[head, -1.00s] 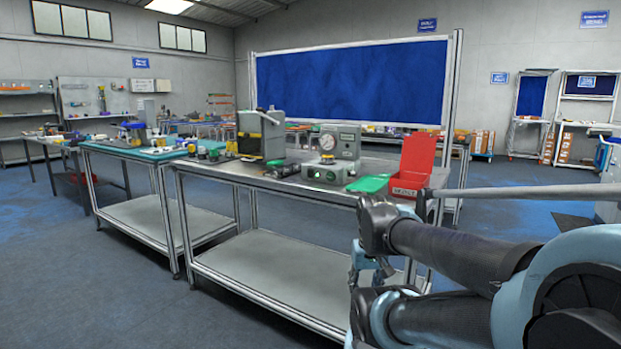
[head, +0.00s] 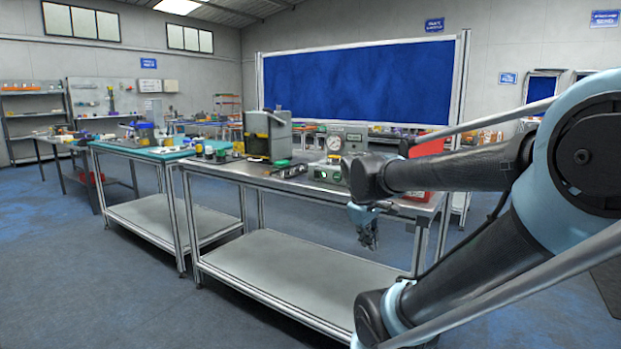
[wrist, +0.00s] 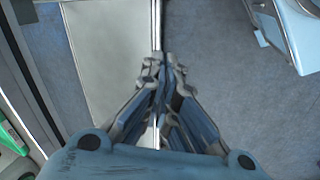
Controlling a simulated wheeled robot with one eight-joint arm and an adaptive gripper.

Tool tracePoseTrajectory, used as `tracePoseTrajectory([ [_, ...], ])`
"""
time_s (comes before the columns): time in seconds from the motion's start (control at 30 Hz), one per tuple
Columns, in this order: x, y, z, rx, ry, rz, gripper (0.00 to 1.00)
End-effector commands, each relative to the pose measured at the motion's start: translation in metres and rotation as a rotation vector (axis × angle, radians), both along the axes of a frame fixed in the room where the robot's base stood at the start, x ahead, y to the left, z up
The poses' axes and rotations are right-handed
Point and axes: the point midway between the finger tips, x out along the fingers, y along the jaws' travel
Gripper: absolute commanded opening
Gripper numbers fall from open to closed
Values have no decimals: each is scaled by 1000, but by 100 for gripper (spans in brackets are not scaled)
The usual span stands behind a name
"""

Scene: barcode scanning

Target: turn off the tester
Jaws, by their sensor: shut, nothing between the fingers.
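The tester (head: 353,139), a grey box with a round dial gauge on its front, stands on the metal bench. A low unit with a small lit green spot (head: 325,174) sits at its front. My arm covers the tester's right part, and I cannot make out a switch. My gripper (head: 370,243) is shut and empty, pointing down in front of the bench, below the level of its top. In the wrist view my gripper (wrist: 163,62) shows its fingertips together over the pale lower shelf's edge and the floor.
The bench (head: 230,170) has a lower shelf (head: 290,275). A dark grey machine with yellow parts (head: 267,135) stands left of the tester. A red bin (head: 428,148) is partly behind my arm. A green item (wrist: 10,135) shows at the wrist view's left edge. Open floor lies in front.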

Motion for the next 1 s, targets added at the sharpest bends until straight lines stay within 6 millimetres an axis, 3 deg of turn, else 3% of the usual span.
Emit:
tracePoseTrajectory([
  [0.27, 66, 16, 42, -194, 28, 331, 0],
  [0.57, 138, 50, 81, -416, 72, 673, 0],
  [1.0, 238, 133, 125, -771, 168, 1142, 0],
])
